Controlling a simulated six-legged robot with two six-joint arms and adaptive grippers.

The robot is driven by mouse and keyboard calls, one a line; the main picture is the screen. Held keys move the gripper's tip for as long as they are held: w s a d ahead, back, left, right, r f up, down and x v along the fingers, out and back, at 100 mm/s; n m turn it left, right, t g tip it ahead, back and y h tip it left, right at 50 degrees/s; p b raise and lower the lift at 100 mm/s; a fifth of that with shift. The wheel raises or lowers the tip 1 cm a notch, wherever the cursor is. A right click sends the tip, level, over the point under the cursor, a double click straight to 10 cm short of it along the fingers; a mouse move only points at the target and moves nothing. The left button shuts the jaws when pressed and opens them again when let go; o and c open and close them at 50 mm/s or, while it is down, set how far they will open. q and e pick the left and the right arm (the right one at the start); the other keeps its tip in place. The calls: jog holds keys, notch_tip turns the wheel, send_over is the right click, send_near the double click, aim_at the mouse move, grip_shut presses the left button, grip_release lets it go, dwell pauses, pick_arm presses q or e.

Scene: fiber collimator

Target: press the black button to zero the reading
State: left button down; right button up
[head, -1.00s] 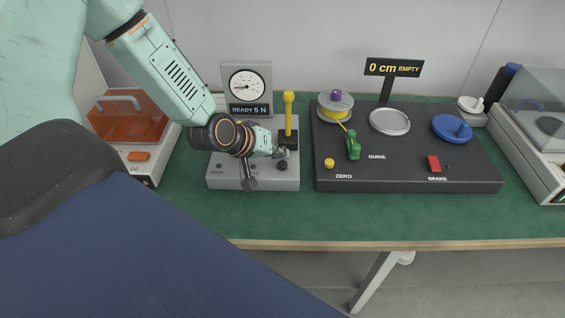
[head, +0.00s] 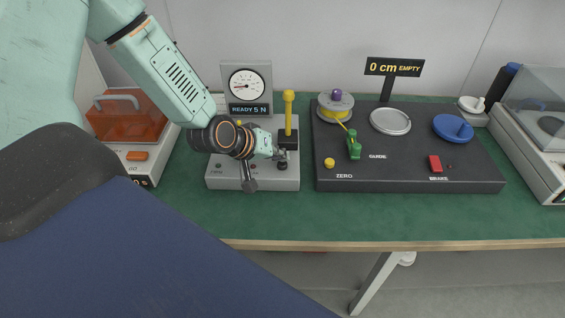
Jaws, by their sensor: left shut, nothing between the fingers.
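A grey tester base (head: 213,181) stands on the green bench, with a round dial gauge (head: 248,85) and a display (head: 249,110) reading READY 5 N behind it. A round black button (head: 282,166) sits on the base's right front. My left gripper (head: 284,154) is shut and empty, its tips over the button and partly covering it. Whether they touch it is hard to tell. A small dark round part (head: 219,167) sits at the base's left, above a blurred label. My right gripper is out of view.
A black winder panel (head: 400,181) is at right, an orange-lidded box (head: 128,120) at left. The bench front (head: 300,220) is clear.

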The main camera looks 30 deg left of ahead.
aim_at(279, 165)
pick_arm(q)
jog(key=shift+f+b, duration=0.5)
jog(key=shift+f, duration=0.05)
dwell(0.4)
dwell(0.4)
jog(key=shift+r+p, duration=1)
notch_tip(279, 165, up, 5)
jog(key=p, duration=0.5)
jog(key=shift+f, duration=0.1)
dwell(0.4)
